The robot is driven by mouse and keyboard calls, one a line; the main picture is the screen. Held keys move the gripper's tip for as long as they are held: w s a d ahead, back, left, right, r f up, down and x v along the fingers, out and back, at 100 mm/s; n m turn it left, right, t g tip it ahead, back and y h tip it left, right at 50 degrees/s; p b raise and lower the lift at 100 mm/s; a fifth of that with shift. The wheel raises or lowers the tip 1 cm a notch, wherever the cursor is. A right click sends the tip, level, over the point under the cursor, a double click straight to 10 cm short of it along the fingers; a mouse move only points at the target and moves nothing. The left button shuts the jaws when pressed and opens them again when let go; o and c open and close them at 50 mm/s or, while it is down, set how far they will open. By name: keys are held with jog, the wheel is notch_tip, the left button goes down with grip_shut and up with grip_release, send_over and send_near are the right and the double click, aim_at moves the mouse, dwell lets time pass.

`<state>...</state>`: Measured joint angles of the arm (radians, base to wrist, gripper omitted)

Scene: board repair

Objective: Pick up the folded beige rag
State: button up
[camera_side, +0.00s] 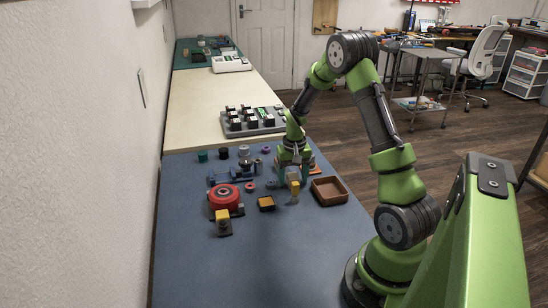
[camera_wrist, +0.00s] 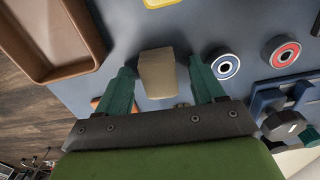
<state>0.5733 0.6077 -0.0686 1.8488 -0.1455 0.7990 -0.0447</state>
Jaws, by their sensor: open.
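The folded beige rag (camera_wrist: 157,73) shows in the wrist view as a small blocky beige shape on the blue-grey mat. It sits between the two green fingers of my gripper (camera_wrist: 162,72). The fingers are apart, with narrow gaps seen on both sides of the rag. In the side view my gripper (camera_side: 293,178) points down close to the mat, beside the brown tray.
The open brown tray (camera_side: 345,194) stands just right of my gripper. A grey rack (camera_side: 252,128) stands farther back. The mat's front is clear.

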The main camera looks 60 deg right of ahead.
aim_at(293, 176)
jog(key=c, duration=1)
notch_tip(293, 176, up, 10)
jog(key=shift+r, duration=0.1)
jog(key=shift+c, duration=0.2)
